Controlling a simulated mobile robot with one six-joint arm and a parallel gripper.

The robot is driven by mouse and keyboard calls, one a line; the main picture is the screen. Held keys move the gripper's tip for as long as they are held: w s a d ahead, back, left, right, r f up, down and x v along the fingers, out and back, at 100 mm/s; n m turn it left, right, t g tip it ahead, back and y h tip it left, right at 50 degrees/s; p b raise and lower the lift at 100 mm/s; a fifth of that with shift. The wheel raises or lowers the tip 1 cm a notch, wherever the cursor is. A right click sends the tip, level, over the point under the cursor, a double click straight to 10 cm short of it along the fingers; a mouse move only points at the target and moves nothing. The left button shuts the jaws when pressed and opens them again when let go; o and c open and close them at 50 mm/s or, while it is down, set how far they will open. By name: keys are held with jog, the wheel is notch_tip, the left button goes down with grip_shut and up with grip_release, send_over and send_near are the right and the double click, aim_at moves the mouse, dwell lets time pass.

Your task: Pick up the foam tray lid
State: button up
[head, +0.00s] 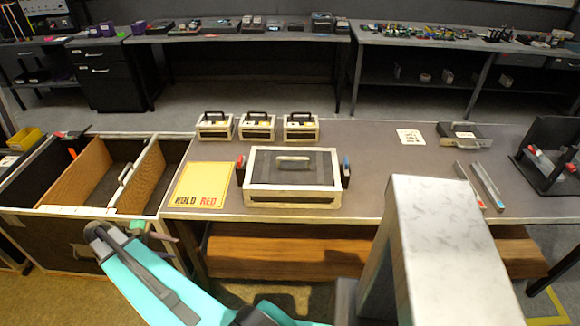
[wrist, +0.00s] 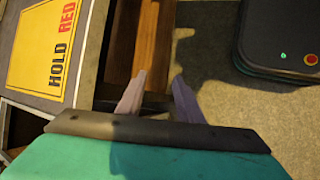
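What looks like the foam tray lid (head: 318,166) is a dark flat panel with a grey handle (head: 293,159) on top. It sits on a cream-framed case (head: 291,199) in the middle of the table. In the head view my teal arm reaches to the lower left, with the gripper end in front of the bin, well left of and below the lid. The lid is not in the wrist view.
A yellow HOLD RED sheet (head: 202,186) lies left of the case; it also shows in the wrist view (wrist: 58,45). Three small handled cases (head: 257,127) stand behind. A divided wooden bin (head: 60,212) adjoins the table's left end. Metal rails (head: 487,186) lie at right.

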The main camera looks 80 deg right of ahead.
aim_at(286, 158)
jog(key=s+d+r, duration=0.2)
jog(key=d+r, duration=0.1)
jog(key=d, duration=0.1)
jog(key=s+d+r+g, duration=0.1)
jog(key=s+d+r, duration=0.1)
jog(key=d+r, duration=0.2)
jog(key=s+d+r+m+g+h, duration=0.1)
jog(key=s+d+r, duration=0.1)
jog(key=d+r, duration=0.2)
jog(key=shift+d+r, duration=0.1)
jog(key=shift+d, duration=1.1)
jog(key=s+d+r+g, duration=0.2)
jog(key=s+d+r, duration=0.1)
jog(key=s+d, duration=0.1)
jog(key=s+d+r+m+g+y, duration=0.1)
jog(key=s+d+r+g, duration=0.1)
jog(key=s+d+r, duration=0.2)
jog(key=s+d+r+m+g, duration=0.1)
jog(key=s+d+r, duration=0.3)
jog(key=s, duration=0.5)
jog(key=shift+s+d+r+g, duration=0.2)
jog(key=shift+d+g, duration=0.2)
jog(key=shift+d, duration=0.1)
